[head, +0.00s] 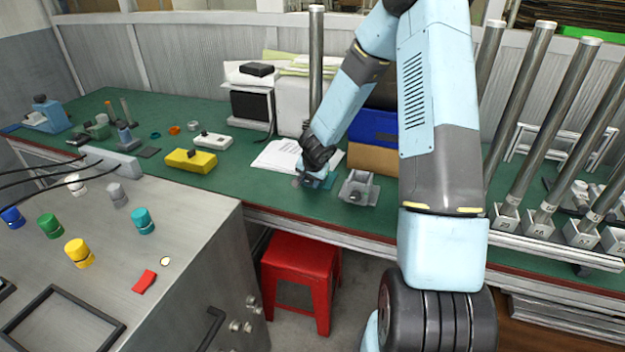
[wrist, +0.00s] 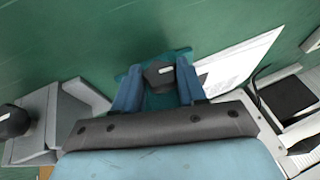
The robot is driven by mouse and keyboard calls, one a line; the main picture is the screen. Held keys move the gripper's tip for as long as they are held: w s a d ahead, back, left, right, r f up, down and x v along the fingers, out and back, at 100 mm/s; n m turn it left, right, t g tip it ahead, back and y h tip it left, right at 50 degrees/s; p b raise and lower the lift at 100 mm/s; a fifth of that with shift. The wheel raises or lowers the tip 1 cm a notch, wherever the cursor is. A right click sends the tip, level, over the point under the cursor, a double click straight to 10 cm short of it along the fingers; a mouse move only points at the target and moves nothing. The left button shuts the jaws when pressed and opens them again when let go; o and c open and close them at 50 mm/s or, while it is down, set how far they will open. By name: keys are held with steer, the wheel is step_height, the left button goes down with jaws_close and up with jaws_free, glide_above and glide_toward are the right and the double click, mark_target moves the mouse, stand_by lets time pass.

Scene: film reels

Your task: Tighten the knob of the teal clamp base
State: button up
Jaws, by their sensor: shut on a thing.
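The teal clamp base (wrist: 183,53) lies on the green bench top, mostly hidden under my gripper in the wrist view. A small part of it (head: 329,182) shows beside my gripper in the head view. Its dark knob (wrist: 158,74) sits between my two blue fingers. My gripper (wrist: 158,82) is shut on this knob from above; in the head view it (head: 315,181) is low over the bench. A pale mark shows on top of the knob. How tight the knob is cannot be seen.
A grey clamp base (head: 357,188) with a black knob stands close on the right. A metal pole (head: 316,60) rises behind my arm; its foot is hidden. White papers (head: 277,155) lie behind on the left. Poles in labelled bases (head: 508,219) stand at right. A red stool (head: 300,262) stands below.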

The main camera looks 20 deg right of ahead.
steer(key=shift+s+d+f+y, duration=0.2)
steer(key=shift+d+y, duration=0.05)
steer(key=shift+y, duration=0.05)
steer(key=shift+s+d+f+m+t+y, duration=0.15)
steer(key=shift+m+t+y, duration=0.2)
steer(key=shift+t+y, duration=0.55)
steer(key=shift+s+f+m+t+y, duration=0.15)
steer(key=shift+m+t+y, duration=0.2)
steer(key=shift+t+y, duration=0.55)
steer(key=shift+s+d+f+m+t+y, duration=0.15)
steer(key=shift+m+t+y, duration=0.15)
steer(key=shift+t+y, duration=0.5)
steer(key=shift+w+a+f+m+t+y, duration=0.15)
steer(key=shift+m+t+y, duration=0.15)
steer(key=shift+t+y, duration=0.45)
steer(key=shift+s+t+y, duration=0.1)
steer(key=shift+t+y, duration=0.25)
steer(key=o, duration=1.1)
steer(key=shift+c, duration=0.2)
steer(key=shift+d+r, duration=0.1)
steer(key=shift+w+r, duration=0.15)
steer(key=shift+w, duration=0.05)
